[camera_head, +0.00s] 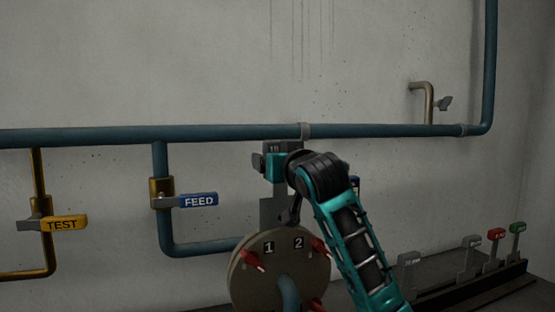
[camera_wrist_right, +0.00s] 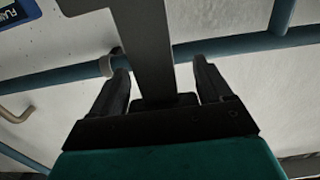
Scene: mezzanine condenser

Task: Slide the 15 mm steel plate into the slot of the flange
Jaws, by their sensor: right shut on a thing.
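The grey steel plate (camera_head: 272,213) hangs upright above the flange in the head view, with a partly readable mark on its top tab. My right gripper (camera_head: 270,164) is shut on the plate near its top. In the right wrist view the plate (camera_wrist_right: 148,45) runs up between the two fingers of the right gripper (camera_wrist_right: 160,75). The round flange (camera_head: 262,283) is below, with numbers 1 and 2 and red-handled fasteners around its face. The plate's lower end meets the flange's top edge in the picture. Whether it is inside the slot cannot be told. My left gripper is not in view.
A blue pipe (camera_head: 90,136) crosses the wall behind the gripper. A FEED valve lever (camera_head: 198,200) and a TEST lever (camera_head: 63,223) are to the left. A rack (camera_head: 490,284) at lower right holds several tagged plates. A bent tap pipe (camera_head: 429,103) is at upper right.

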